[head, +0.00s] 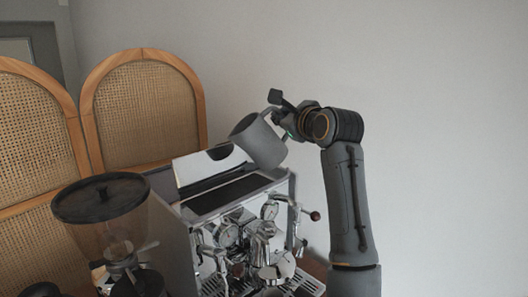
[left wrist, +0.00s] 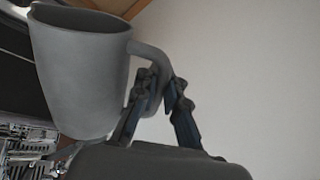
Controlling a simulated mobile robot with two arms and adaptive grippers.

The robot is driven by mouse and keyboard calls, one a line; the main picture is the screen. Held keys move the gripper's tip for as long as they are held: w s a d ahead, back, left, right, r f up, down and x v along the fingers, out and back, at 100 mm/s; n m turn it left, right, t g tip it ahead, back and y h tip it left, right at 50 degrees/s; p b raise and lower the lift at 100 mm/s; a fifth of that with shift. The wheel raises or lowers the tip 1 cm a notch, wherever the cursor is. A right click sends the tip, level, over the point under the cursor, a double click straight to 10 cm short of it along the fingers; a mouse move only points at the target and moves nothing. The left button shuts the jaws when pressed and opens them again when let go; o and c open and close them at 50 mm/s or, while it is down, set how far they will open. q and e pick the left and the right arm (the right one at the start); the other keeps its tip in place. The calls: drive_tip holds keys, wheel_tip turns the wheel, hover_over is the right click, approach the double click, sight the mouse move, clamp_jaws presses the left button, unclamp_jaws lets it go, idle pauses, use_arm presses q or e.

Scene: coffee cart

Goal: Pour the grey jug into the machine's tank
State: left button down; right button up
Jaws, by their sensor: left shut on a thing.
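The grey jug (head: 260,142) is held above the back right part of the espresso machine (head: 235,205), tilted with its mouth toward the left. My left gripper (head: 277,118) is shut on the jug's handle, to the right of its body. In the left wrist view, the jug (left wrist: 80,75) fills the left side and the fingers (left wrist: 158,92) close around its handle. The machine's tank area (head: 195,168) is at its back, a pale panel with a dark opening, left of the jug. I cannot see inside the jug or any liquid. My right gripper is out of view.
A coffee grinder (head: 100,198) with a dark lid stands left of the machine. Cane-backed wooden panels (head: 145,105) stand behind at the left. The machine's front has gauges and a portafilter. The wall side at the right is free apart from my arm.

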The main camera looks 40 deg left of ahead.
use_arm(q)
drive_tip(key=shift+w+d+f+m, duration=0.35)
drive_tip(key=shift+w+d+m, duration=0.15)
drive_tip(key=shift+d+m, duration=0.25)
drive_tip(key=shift+a, duration=0.1)
